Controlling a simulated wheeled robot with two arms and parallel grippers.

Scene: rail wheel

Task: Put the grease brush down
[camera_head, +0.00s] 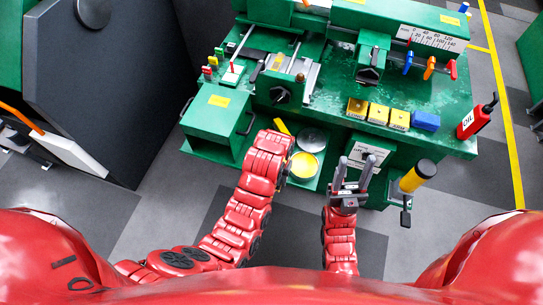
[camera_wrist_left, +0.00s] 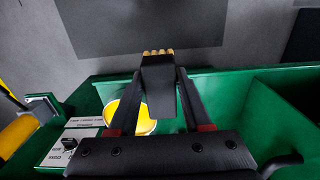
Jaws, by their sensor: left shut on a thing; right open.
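The grease brush (camera_wrist_left: 158,78), a dark block with short tan bristles at its far end, is between the fingers of my left gripper (camera_wrist_left: 160,95), which is shut on it. In the head view my left gripper (camera_head: 285,172) is beside the yellow grease tin (camera_head: 305,165), and its own wrist mostly hides the fingers and brush. In the left wrist view the tin (camera_wrist_left: 146,122) shows partly behind the fingers, below the brush. My right gripper (camera_head: 350,180) is open and empty, right of the tin.
A round grey lid (camera_head: 312,139) lies behind the tin. A control panel (camera_head: 368,155) and a yellow cylinder (camera_head: 417,175) stand near my right gripper. The green machine bed (camera_head: 330,105) carries yellow blocks (camera_head: 378,113). A red oil can (camera_head: 477,118) stands at its right end.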

